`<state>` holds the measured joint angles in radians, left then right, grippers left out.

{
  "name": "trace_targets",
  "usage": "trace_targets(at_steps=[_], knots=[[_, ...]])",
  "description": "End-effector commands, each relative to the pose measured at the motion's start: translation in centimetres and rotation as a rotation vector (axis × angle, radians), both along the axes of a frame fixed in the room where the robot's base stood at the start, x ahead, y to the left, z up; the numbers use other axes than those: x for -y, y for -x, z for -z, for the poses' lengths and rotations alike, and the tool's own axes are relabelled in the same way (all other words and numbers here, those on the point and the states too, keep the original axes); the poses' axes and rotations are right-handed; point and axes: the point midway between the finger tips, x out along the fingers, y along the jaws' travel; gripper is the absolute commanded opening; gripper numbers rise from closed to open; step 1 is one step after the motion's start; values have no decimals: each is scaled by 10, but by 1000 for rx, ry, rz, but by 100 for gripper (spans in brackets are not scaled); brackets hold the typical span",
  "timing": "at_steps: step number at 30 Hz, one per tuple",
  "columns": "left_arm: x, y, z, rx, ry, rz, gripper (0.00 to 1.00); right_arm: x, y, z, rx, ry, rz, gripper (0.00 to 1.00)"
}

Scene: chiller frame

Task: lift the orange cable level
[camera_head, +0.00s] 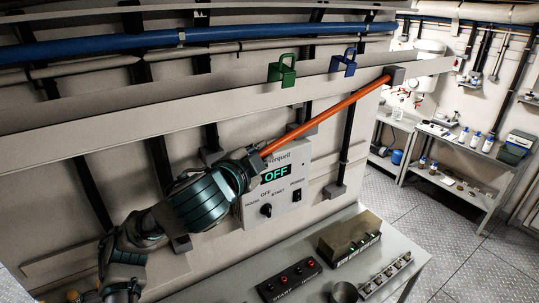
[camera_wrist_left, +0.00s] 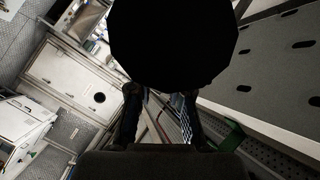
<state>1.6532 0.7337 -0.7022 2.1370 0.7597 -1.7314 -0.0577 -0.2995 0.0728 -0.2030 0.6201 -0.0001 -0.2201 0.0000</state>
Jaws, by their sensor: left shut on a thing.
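The orange cable (camera_head: 325,117) runs as a straight slanted line in the head view. Its right end is high, at a grey block (camera_head: 394,76) on the pale rail. Its left end is lower, at my left gripper (camera_head: 255,163), which is shut on it. The cable is tilted, not level. In the left wrist view, the two dark fingers of my left gripper (camera_wrist_left: 161,112) show below a large black round shape (camera_wrist_left: 170,40) that hides much of the view. I cannot make out the cable clearly there. My right gripper is not in view.
A control box (camera_head: 275,184) reading OFF is on the wall just behind my left gripper. Green (camera_head: 282,71) and blue (camera_head: 343,63) hooks sit on the pale rail (camera_head: 200,105). A bench (camera_head: 400,262) with switch boxes stands below. Shelves (camera_head: 468,150) stand at the right.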

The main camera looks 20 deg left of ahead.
Motion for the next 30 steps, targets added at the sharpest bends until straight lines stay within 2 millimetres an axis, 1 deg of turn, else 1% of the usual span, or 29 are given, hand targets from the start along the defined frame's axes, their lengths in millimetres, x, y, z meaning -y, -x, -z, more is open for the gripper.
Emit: trace_targets(at_steps=[1, 3, 13, 14, 15, 17, 26, 29, 30], knots=[[-3, 2, -12, -9, -7, -3, 0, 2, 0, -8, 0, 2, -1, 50], [-4, 4, -16, -22, -17, -3, 0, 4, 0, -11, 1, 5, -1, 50], [-5, 4, -14, -34, -25, -2, 0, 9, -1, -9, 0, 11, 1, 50], [-5, 4, -14, -34, -25, -2, 21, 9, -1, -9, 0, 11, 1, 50], [-5, 4, -14, -33, -25, -1, 31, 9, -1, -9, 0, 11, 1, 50], [-4, 4, -14, -33, -25, -1, 44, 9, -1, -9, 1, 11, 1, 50], [-4, 4, -14, -33, -25, 0, 44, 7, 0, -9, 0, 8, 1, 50], [-3, 11, -16, -30, -24, 2, 44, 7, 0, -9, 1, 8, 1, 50], [-4, 16, -17, -31, -25, 1, 44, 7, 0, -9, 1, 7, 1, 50]])
